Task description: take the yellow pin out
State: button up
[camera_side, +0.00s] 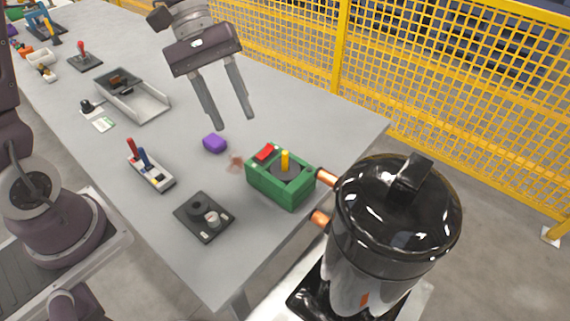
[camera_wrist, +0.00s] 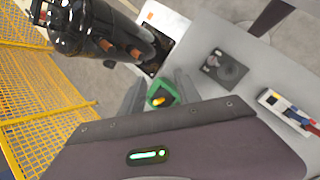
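The yellow pin (camera_side: 285,160) stands upright in the round dark top of a green box (camera_side: 292,192), which also has a red part on its top. The box sits on the grey table near its right edge, beside the black compressor. In the wrist view the pin (camera_wrist: 160,101) and green box (camera_wrist: 152,93) show between the fingers, partly hidden by my gripper's body. My gripper (camera_side: 232,122) is open and empty, above the table and up and left of the green box, apart from the pin.
The black compressor (camera_side: 394,215) with copper stubs stands right of the box. A purple block (camera_side: 215,143), a dark plate with a knob (camera_side: 204,217) and a red-and-blue lever unit (camera_side: 152,170) lie to the left. A yellow mesh fence (camera_side: 440,80) runs behind the table.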

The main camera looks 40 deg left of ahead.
jog(key=w+a+f+n+h, duration=0.1)
jog(key=w+f+n+h, duration=0.35)
jog(key=w+f, duration=0.3)
jog(key=n+h, duration=0.1)
jog(key=n, duration=0.4)
send_near(285, 159)
jog(key=shift+s+d+f+t, duration=0.25)
jog(key=shift+d+f+t, duration=0.15)
jog(key=shift+d+f, duration=0.7)
jog(key=x, duration=0.6)
jog(key=shift+w+d+f, duration=0.1)
jog(key=shift+w+f, duration=0.05)
jog(key=shift+w, duration=0.1)
jog(key=shift+d+f, duration=0.15)
jog(key=shift+d, duration=0.1)
grip_shut()
